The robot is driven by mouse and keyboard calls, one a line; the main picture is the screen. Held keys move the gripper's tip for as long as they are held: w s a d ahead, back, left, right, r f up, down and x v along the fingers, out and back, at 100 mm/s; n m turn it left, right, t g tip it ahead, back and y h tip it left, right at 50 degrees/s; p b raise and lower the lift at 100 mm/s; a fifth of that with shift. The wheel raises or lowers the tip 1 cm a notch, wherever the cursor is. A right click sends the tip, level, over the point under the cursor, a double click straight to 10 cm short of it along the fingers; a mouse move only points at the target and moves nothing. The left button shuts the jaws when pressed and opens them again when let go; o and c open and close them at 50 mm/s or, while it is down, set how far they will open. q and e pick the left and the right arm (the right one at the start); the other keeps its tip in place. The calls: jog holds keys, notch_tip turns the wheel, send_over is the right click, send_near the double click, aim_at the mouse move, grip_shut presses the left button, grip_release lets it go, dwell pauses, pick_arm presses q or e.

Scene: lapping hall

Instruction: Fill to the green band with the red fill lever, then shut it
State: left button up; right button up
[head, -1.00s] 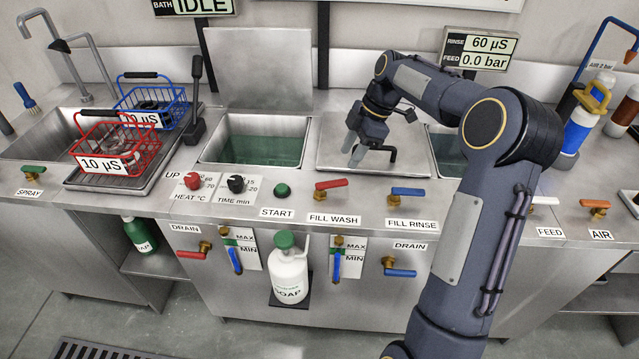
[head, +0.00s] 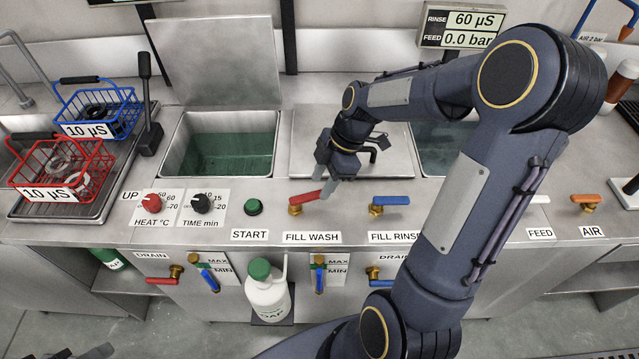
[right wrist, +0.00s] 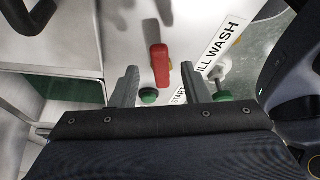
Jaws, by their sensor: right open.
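The red fill lever (head: 304,198) sits on its brass valve above the FILL WASH label and points right. My right gripper (head: 324,178) is open at the lever's right end. In the right wrist view the lever (right wrist: 160,64) lies ahead of the gap between the spread fingertips (right wrist: 158,80); I cannot tell whether they touch it. The wash tank (head: 176,152) has its lid up and holds dark green liquid. A MAX/MIN level gauge (head: 206,274) is on the front panel; I cannot make out its green band clearly. A dark shape at the bottom left may be my left gripper.
A blue FILL RINSE lever (head: 391,200) stands to the right of the red one. The START button (head: 253,207) is to its left. A white soap bottle (head: 268,293) stands below, and a red drain lever (head: 161,281) is at the lower left.

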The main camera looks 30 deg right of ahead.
aim_at(307, 198)
jog(key=shift+x, duration=1.2)
grip_shut()
